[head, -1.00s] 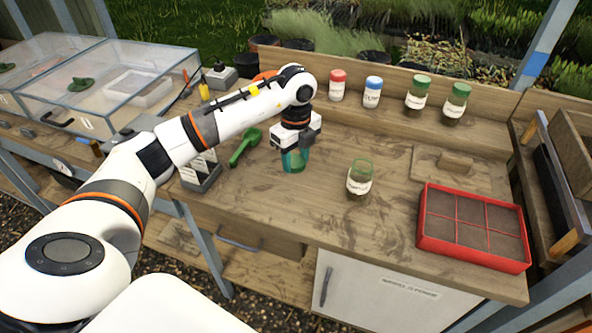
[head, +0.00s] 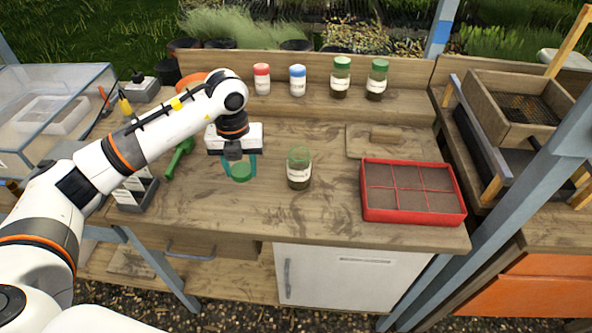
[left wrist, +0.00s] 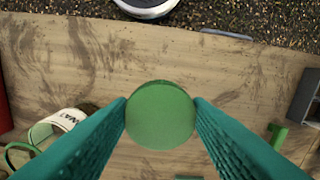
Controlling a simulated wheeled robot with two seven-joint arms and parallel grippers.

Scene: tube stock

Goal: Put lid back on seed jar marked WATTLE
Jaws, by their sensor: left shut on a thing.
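My left gripper (head: 239,168) is shut on a round green lid (head: 241,173), with one teal finger on each side of it. The lid also shows between the fingers in the left wrist view (left wrist: 161,115). The open glass jar (head: 299,169) stands upright on the bench just right of the gripper, apart from it, with dark contents low inside and a white label. In the left wrist view the jar (left wrist: 48,130) is partly hidden behind a finger, and its label reads "WAT". My right gripper is not in view.
A red divided tray (head: 412,217) and a wooden board (head: 362,143) lie to the right. Several lidded jars, including a blue-lidded one (head: 297,81), stand on the back shelf. A green scoop (head: 177,158) lies left of the gripper.

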